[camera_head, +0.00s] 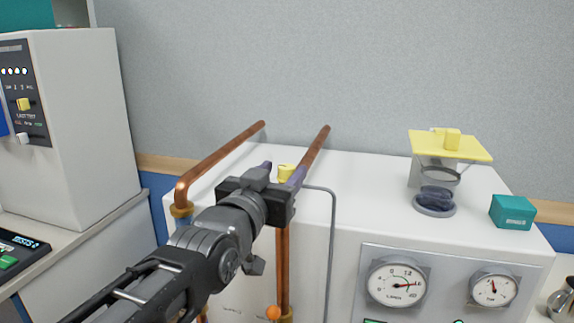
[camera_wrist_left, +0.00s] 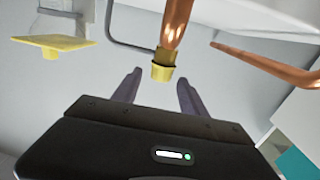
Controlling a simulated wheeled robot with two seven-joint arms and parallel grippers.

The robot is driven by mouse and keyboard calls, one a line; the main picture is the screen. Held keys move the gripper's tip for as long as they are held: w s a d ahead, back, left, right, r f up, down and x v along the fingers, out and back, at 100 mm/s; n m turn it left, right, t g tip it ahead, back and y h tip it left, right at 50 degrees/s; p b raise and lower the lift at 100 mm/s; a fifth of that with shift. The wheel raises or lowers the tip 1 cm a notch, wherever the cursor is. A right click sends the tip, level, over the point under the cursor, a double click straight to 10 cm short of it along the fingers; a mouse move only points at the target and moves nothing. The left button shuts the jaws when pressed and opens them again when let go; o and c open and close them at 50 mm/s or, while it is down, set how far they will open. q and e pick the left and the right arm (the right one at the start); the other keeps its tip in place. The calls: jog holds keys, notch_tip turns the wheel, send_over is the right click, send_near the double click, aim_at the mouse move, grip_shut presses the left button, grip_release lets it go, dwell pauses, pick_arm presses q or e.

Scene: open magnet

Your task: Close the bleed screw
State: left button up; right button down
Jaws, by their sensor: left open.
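My left gripper (camera_head: 281,175) is over the cabinet top, with one dark purple finger on each side of the fitting in the picture. In the left wrist view the fingers (camera_wrist_left: 160,82) are spread, and the fitting appears just beyond and between their tips. I see no contact. The gripper body partly hides the pipe and fitting from the head view.
A second copper pipe (camera_head: 217,163) runs along the left, and a thin grey tube (camera_head: 333,215) bends on the right. A yellow-topped stand (camera_head: 470,147) and a teal box (camera_head: 512,212) stand at the right. Gauges (camera_head: 397,282) face front. The cabinet top between is clear.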

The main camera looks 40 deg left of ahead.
aim_at(284, 171)
pick_arm(q)
jog(key=shift+x, duration=1.6)
jog(key=shift+c, duration=0.3)
grip_shut()
